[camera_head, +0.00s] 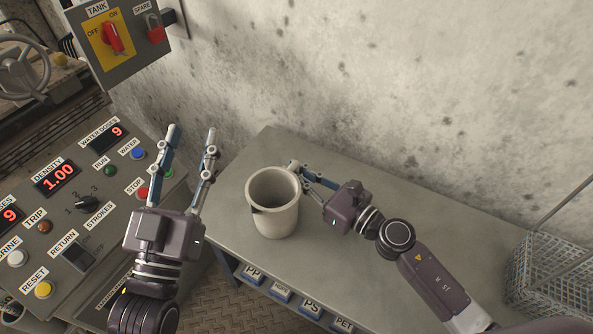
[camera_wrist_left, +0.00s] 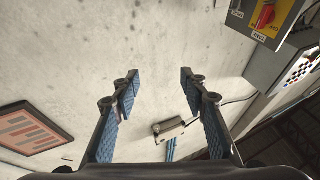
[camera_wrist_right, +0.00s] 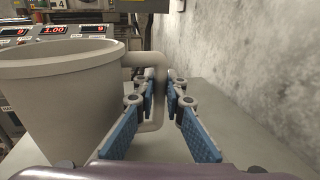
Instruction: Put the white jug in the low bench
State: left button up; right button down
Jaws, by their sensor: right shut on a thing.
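The white jug (camera_head: 273,215) stands upright at the left end of the low bench (camera_head: 370,255) in the head view, its open mouth facing up. I cannot tell whether its base touches the bench top. My right gripper (camera_head: 300,172) reaches it from the right and is shut on its handle. In the right wrist view the jug (camera_wrist_right: 60,105) fills the left side, and its handle (camera_wrist_right: 158,85) lies between the finger pads. My left gripper (camera_head: 192,135) is open and empty, raised in front of the control panel, left of the jug.
The control panel (camera_head: 60,215) with buttons and red displays stands at the left. A concrete wall (camera_head: 400,80) rises behind the bench. A wire basket (camera_head: 550,260) is at the right. Labelled bins (camera_head: 282,291) sit under the bench top. The bench's back middle is clear.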

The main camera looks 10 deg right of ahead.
pick_arm(q)
jog(key=shift+r, duration=0.15)
jog(key=shift+s+r, duration=0.15)
jog(key=shift+r, duration=0.05)
pick_arm(e)
jog(key=c, duration=1.9)
grip_release()
jog(key=shift+c, duration=0.2)
jog(key=shift+f, duration=0.1)
